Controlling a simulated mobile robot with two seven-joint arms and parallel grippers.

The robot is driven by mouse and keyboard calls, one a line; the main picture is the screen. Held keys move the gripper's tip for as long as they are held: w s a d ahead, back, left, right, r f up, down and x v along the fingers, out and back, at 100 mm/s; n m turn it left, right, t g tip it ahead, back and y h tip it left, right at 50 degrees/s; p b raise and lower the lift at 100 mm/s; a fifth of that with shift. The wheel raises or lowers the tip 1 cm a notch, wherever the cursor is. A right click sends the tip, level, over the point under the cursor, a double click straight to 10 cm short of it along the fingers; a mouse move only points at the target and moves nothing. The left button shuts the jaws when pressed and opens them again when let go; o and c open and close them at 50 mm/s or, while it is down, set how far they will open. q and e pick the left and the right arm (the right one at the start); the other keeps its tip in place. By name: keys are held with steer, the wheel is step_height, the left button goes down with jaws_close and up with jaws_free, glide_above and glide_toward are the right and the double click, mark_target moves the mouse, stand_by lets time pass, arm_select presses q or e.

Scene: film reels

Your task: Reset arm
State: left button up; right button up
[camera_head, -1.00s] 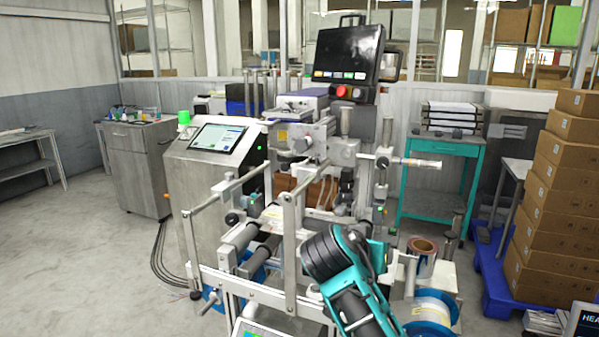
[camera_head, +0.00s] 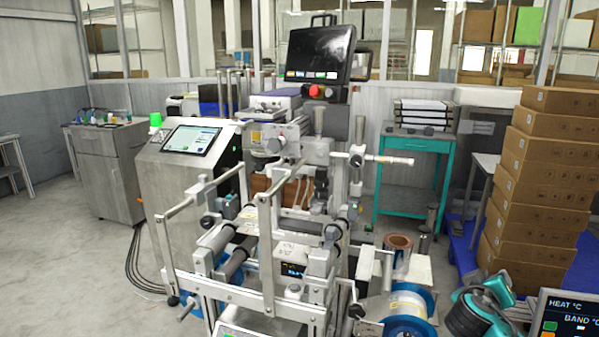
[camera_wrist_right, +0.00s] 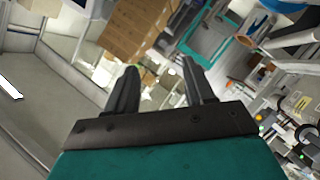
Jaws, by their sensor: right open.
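My right arm shows in the head view as a teal and black part at the lower right corner; its fingers are not visible there. In the right wrist view my right gripper (camera_wrist_right: 158,88) is open, with two dark fingers apart and nothing between them. Beyond the fingers, the tilted view shows stacked cardboard boxes and a teal cart. My left gripper is not in view.
The film machine (camera_head: 290,200) fills the middle, with a copper-coloured reel (camera_head: 398,243) and a blue-flanged reel (camera_head: 408,305) at its right. Stacked boxes (camera_head: 545,165) and a heat display (camera_head: 570,318) stand right. A teal cart (camera_head: 415,142) is behind. Floor at left is clear.

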steer(key=s+a+f+n+y, duration=0.3)
steer(key=s+a+f+y, duration=0.15)
steer(key=f, duration=0.35)
steer(key=s+a+f+n+y, duration=0.3)
steer(key=s+f, duration=0.3)
steer(key=f, duration=0.2)
steer(key=s+a+f+n+y, duration=0.1)
steer(key=s+a+f+y, duration=0.1)
steer(key=s+a+y, duration=0.3)
steer(key=s+a+f+n, duration=0.1)
steer(key=s+a+f, duration=0.1)
steer(key=s, duration=0.5)
steer(key=a+m+t, duration=0.1)
steer(key=a+m, duration=0.4)
steer(key=a, duration=0.5)
steer(key=shift+a, duration=0.2)
steer(key=shift+r, duration=0.1)
steer(key=shift+c, duration=0.4)
